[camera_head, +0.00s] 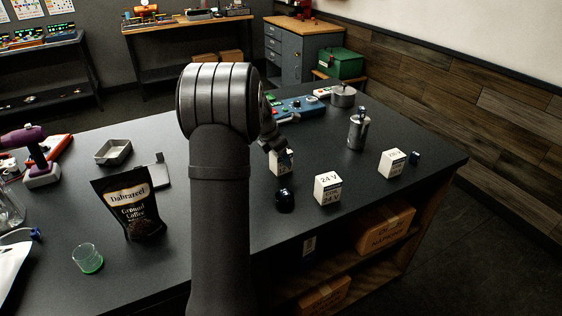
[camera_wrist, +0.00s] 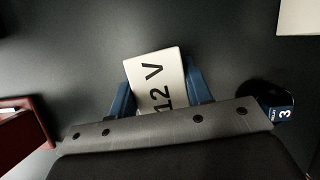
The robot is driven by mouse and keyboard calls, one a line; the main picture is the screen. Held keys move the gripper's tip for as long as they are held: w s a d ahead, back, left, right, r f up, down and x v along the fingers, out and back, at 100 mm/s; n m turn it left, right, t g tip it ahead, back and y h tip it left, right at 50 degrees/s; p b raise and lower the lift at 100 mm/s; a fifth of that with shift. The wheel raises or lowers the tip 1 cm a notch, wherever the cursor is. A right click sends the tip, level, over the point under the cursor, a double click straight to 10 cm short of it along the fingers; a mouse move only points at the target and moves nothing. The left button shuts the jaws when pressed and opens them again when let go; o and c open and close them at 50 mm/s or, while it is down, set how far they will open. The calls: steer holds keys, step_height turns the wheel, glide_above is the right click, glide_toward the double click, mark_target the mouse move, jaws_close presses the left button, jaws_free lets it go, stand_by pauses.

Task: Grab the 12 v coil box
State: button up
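The white 12 V coil box (camera_head: 287,171) stands on the dark table in the head view, partly hidden by my gripper (camera_head: 277,150). In the wrist view, the 12 V box (camera_wrist: 155,78) lies between the two blue fingers of my gripper (camera_wrist: 158,85), turned slightly relative to them. A finger is on each side of it. The fingers look spread around the box and not clamped on it; contact is hard to see.
A 24 V box (camera_head: 328,189) and another white box (camera_head: 392,164) stand to the right. A dark round part (camera_head: 285,201) is just in front. A metal cylinder (camera_head: 357,132) stands behind. A coffee bag (camera_head: 130,205) and green-based glass (camera_head: 88,258) are on the left.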

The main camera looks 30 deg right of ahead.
steer(key=c, duration=0.5)
steer(key=shift+o, duration=0.2)
steer(key=shift+r, duration=0.2)
